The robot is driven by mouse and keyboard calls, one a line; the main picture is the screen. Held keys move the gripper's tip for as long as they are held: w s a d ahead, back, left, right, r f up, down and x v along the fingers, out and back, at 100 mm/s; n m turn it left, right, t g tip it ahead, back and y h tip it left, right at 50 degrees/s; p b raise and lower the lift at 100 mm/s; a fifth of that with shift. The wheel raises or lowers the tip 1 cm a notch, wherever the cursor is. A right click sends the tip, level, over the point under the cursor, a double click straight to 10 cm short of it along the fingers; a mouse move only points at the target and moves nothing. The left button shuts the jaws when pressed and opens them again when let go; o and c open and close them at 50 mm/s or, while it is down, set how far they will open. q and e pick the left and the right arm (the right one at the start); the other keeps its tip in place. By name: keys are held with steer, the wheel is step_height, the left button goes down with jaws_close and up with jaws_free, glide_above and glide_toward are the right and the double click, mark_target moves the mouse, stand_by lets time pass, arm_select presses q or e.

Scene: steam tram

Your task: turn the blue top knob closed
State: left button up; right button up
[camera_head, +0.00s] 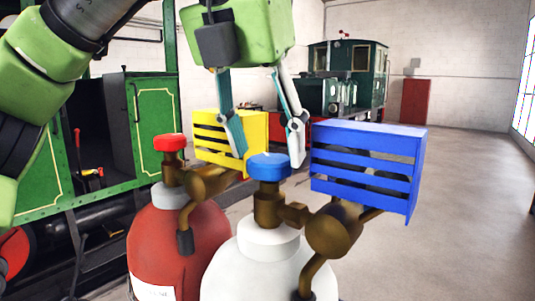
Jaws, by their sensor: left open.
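The blue top knob (269,166) sits on the brass valve (268,206) of a white gas bottle (270,268) in the lower middle. My left gripper (269,155) points down at it with its fingers spread. One finger shows to the left of the knob and the other at its right side. I cannot tell whether either finger touches the knob. My right gripper does not show.
A red bottle (180,240) with a red knob (169,143) stands to the left. A yellow slatted box (245,135) and a blue slatted box (368,160) are beside the valves. A green steam tram (160,130) stands behind. Floor at the right is clear.

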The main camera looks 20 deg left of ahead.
arm_select(q)
steer(key=shift+x, duration=1.05)
steer(key=shift+w, duration=0.1)
steer(key=c, duration=0.8)
steer(key=m+h, duration=0.1)
steer(key=m, duration=0.1)
steer(key=m+g+h, duration=0.1)
steer(key=m, duration=0.2)
steer(key=shift+a+m, duration=0.15)
steer(key=shift+m, duration=0.15)
steer(key=shift+w+m+g+h, duration=0.1)
steer(key=shift+m+g+h, duration=0.3)
steer(key=shift+m, duration=0.9)
steer(key=shift+m+g+h, duration=0.2)
steer(key=shift+m+g, duration=0.3)
steer(key=shift+m, duration=0.8)
